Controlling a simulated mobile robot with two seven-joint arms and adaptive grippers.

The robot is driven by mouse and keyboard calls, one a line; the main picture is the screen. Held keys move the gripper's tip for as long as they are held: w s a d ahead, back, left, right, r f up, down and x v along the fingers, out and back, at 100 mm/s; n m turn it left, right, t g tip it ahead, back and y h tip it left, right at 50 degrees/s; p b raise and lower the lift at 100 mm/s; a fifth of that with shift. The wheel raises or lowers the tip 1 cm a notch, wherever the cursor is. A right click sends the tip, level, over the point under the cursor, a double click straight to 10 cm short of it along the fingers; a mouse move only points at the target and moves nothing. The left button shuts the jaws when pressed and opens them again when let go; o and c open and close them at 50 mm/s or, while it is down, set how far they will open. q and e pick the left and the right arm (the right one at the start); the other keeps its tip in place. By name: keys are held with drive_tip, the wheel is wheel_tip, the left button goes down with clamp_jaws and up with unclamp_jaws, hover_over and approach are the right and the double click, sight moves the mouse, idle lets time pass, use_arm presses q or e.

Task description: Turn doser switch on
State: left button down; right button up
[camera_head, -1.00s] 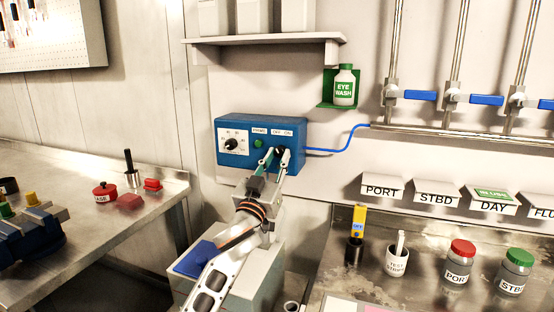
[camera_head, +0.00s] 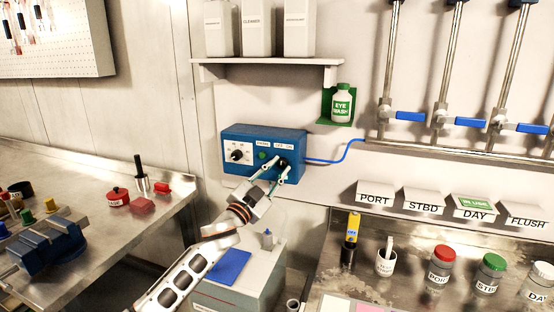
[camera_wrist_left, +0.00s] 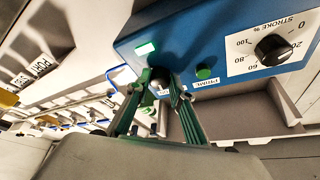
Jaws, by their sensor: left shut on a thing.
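The blue doser box (camera_head: 232,167) is on the wall in the head view, with a stroke dial (camera_head: 237,155), a green button (camera_head: 263,155) and a label reading OFF ON at its right. My left gripper (camera_head: 281,171) is at the box's right front, shut on the dark doser switch (camera_head: 284,161). In the left wrist view, the two green-padded fingers (camera_wrist_left: 160,88) flank the switch, which they partly hide. A bright green rectangle (camera_wrist_left: 146,49) shows on the box (camera_wrist_left: 195,40) near them. The switch's exact angle cannot be told. My right gripper is not in view.
A blue hose (camera_head: 335,159) runs from the box to the right. A shelf (camera_head: 268,70) with white containers and an eye wash bottle (camera_head: 342,104) are above. A cabinet with a blue pad (camera_head: 230,265) stands below. Benches with jars and tools lie on both sides.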

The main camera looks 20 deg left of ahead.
use_arm(q)
drive_tip(key=m+p, duration=0.1)
drive_tip(key=m+g+p, duration=0.1)
drive_tip(key=m+h+p, duration=0.1)
drive_tip(key=m, duration=0.1)
drive_tip(key=shift+a+r, duration=0.15)
drive_tip(key=shift+r, duration=0.1)
drive_tip(key=shift+m+g+p, duration=0.3)
drive_tip(key=shift+p, duration=0.15)
drive_tip(key=shift+m+p, duration=0.35)
drive_tip(key=shift+m, duration=0.05)
drive_tip(key=shift+f+h, duration=0.1)
drive_tip(key=shift+h, duration=0.2)
drive_tip(key=shift+m, duration=0.3)
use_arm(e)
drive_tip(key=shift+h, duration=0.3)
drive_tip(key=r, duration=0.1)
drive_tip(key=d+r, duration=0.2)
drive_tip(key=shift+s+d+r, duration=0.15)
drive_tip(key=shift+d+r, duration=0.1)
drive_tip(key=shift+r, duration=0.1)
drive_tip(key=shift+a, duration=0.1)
use_arm(q)
drive_tip(key=c, duration=1.8)
unclamp_jaws()
